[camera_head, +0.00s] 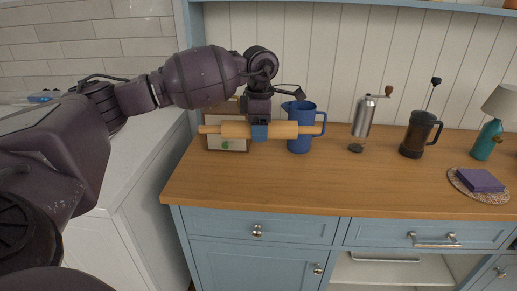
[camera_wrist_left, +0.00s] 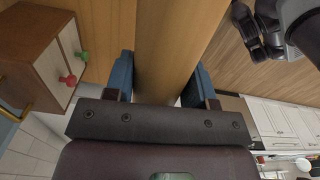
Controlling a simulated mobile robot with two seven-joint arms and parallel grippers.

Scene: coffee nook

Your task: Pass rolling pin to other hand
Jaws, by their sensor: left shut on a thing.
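The wooden rolling pin (camera_head: 290,130) is held level above the counter, its handles pointing left and right in the head view. My left gripper (camera_head: 259,131) is shut on its barrel left of the middle. In the left wrist view the barrel (camera_wrist_left: 168,45) runs between the two blue fingertips (camera_wrist_left: 163,85). A dark grey part, apparently my right gripper (camera_wrist_left: 262,28), shows at the top right of the left wrist view, apart from the pin. Its jaws cannot be made out clearly.
A small drawer box (camera_head: 228,145) and a blue jug (camera_head: 299,142) stand behind the pin. A grinder (camera_head: 362,118), a French press (camera_head: 416,135), a lamp (camera_head: 487,140) and a purple block (camera_head: 480,180) on a round mat are farther right. The wooden counter's front (camera_head: 300,195) is clear.

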